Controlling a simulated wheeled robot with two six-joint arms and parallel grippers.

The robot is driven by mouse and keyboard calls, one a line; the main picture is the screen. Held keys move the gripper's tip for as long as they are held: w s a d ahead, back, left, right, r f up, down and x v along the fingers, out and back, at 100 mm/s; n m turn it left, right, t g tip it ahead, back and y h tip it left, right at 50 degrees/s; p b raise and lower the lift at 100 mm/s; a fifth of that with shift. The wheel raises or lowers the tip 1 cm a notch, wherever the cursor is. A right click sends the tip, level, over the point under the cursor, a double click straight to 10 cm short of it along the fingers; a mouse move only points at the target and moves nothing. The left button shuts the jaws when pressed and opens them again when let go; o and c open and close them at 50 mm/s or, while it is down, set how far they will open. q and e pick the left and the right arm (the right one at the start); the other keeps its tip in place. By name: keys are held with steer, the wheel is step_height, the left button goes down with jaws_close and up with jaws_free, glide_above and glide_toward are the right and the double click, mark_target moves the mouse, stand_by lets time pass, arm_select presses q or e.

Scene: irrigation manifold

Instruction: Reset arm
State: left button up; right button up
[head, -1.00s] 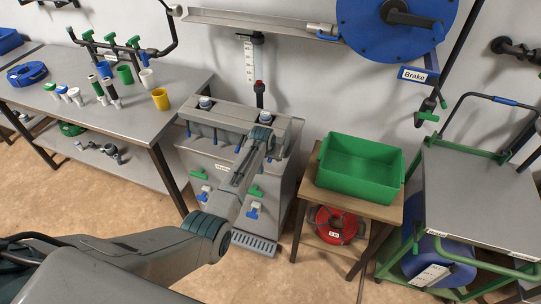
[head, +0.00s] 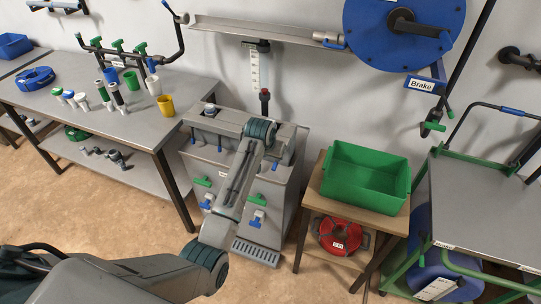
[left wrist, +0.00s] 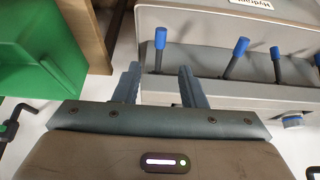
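My left arm (head: 238,195) reaches up from the bottom left in the head view, its far joint in front of the grey manifold cabinet (head: 285,195). The left gripper itself is hidden in that view. In the left wrist view the left gripper (left wrist: 158,80) has its two fingers apart with nothing between them. Its fingers are beside the cabinet's front ledge (left wrist: 235,92), where several dark levers with blue tips (left wrist: 160,38) stand; I cannot tell whether they touch. Green taps (head: 259,199) and blue taps (head: 257,219) show on the cabinet front. My right gripper is not in view.
A green bin (head: 365,180) stands on a wooden stand (head: 318,200) right of the cabinet, a red reel (head: 338,232) below. A grey workbench (head: 80,115) with fittings is at left, a trolley (head: 480,200) at right. A blue reel (head: 440,30) hangs on the wall.

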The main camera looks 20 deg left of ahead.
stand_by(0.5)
arm_select(q)
steer(key=s+a+f+g+b, duration=0.1)
steer(key=s+f, duration=0.6)
steer(key=f, duration=0.5)
steer(key=s+a+f, duration=0.2)
steer(key=s+f, duration=0.6)
steer(key=f, duration=0.4)
steer(key=s+a+f+g+b, duration=0.1)
steer(key=s+f, duration=0.6)
steer(key=f, duration=0.5)
steer(key=s+a+f, duration=0.1)
steer(key=s+f, duration=0.4)
steer(key=s, duration=0.8)
steer(key=s+a+f+g+b, duration=0.1)
steer(key=s+f, duration=0.5)
steer(key=s, duration=0.8)
steer(key=s+a+f+g+y, duration=0.1)
steer(key=s+f, duration=0.5)
steer(key=s, duration=0.7)
steer(key=shift+s+a+f+b, duration=0.25)
steer(key=shift+a+b, duration=0.1)
steer(key=shift+a, duration=0.3)
